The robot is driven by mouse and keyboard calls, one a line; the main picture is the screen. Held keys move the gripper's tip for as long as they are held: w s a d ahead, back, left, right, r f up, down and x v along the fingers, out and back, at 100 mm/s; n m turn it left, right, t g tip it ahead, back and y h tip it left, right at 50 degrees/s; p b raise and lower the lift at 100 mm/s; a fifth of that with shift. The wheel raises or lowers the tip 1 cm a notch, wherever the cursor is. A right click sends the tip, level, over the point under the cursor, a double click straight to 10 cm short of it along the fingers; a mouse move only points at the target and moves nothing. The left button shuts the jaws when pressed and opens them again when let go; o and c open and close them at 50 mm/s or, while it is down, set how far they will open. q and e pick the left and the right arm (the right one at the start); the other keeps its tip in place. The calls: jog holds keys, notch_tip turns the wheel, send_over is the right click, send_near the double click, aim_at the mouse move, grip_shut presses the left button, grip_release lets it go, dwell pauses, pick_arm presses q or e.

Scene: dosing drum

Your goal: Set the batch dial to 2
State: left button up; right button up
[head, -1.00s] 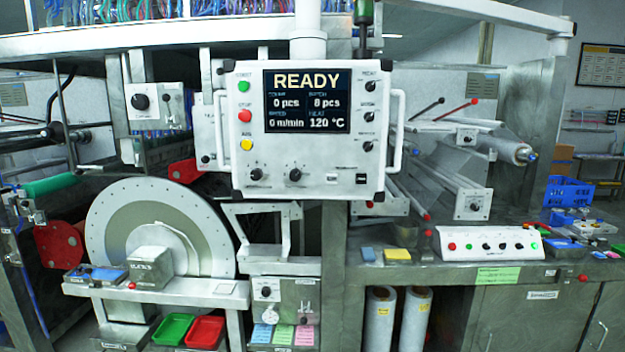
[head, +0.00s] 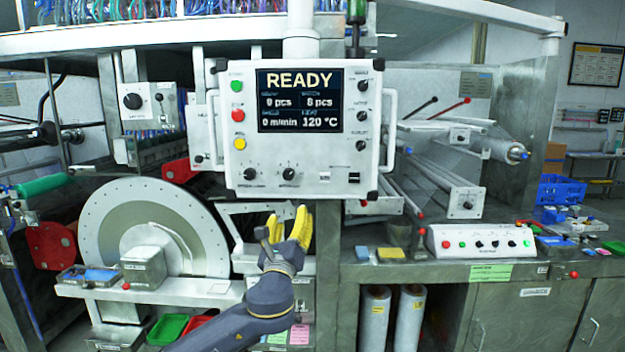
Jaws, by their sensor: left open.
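The white control panel (head: 306,130) hangs in the middle of the head view. Its dark screen (head: 299,101) reads READY, with 0 pcs at left, what looks like 8 pcs at right, and 120 °C. Two black dials sit along the panel's lower edge, a left one (head: 250,174) and a right one (head: 289,174). Several more black knobs line its right side. The small labels are too blurred to tell which is the batch dial. My left gripper (head: 288,215), with yellow fingers, is open and empty, pointing up just below the panel's lower edge, apart from the dials. My right gripper does not show.
A green, a red (head: 237,114) and a yellow button run down the panel's left side. White handles flank the panel. A large grey drum disc (head: 100,235) stands at left. A bench at right carries a white button box (head: 480,242).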

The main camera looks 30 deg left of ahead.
pick_arm(q)
jog(key=y, duration=0.1)
jog(key=m+y, duration=0.1)
send_near(288, 177)
jog(key=shift+g, duration=0.4)
jog(key=x, duration=1)
jog(key=shift+s+d+r, duration=0.1)
jog(key=shift+r, duration=0.15)
grip_shut()
